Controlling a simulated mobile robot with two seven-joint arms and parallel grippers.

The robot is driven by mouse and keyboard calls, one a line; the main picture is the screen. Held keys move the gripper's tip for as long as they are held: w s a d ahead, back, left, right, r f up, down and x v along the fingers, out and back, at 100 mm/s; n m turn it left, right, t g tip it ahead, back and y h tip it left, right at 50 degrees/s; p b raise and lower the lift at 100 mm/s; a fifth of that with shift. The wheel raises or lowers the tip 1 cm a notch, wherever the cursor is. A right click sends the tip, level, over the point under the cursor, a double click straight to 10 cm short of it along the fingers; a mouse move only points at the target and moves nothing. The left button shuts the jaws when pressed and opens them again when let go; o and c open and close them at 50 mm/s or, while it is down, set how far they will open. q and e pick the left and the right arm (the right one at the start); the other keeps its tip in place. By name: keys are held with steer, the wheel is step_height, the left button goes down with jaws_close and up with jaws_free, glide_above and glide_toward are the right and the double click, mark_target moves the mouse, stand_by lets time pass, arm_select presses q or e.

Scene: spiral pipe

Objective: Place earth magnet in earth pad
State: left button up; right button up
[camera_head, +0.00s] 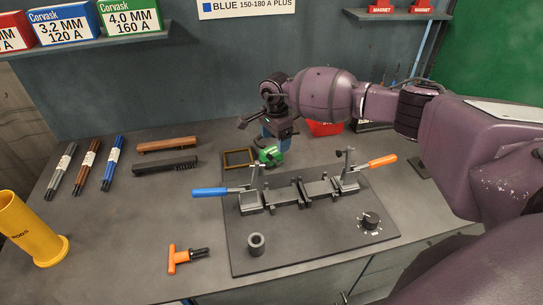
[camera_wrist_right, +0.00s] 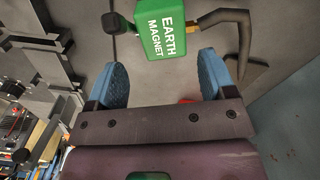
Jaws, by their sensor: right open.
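The green earth magnet (camera_head: 269,155) is on the workbench behind the clamp fixture, and its white label reads clearly in the wrist view (camera_wrist_right: 165,32). A brass-edged square frame (camera_head: 239,158), which looks like the earth pad, lies just left of the magnet. My right gripper (camera_head: 272,142) is close behind the magnet in the head view. In the wrist view its blue fingers (camera_wrist_right: 164,72) are apart and empty, with the magnet just beyond the fingertips. My left gripper is not in view.
The clamp fixture with a blue handle (camera_head: 209,192) and an orange handle (camera_head: 382,161) stands on a dark plate (camera_head: 300,245) in front. A red object (camera_head: 325,129) sits behind the fixture. Two brushes (camera_head: 166,165) lie left of the frame. The bench's left front is partly clear.

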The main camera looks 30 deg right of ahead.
mark_target(273, 152)
steer(key=shift+a+f, duration=0.25)
steer(key=shift+f, duration=1.3)
steer(key=shift+a+f, duration=0.2)
steer(key=shift+f, duration=1.3)
steer(key=c, duration=1.2)
steer(key=shift+r, duration=0.15)
steer(key=shift+c, duration=0.5)
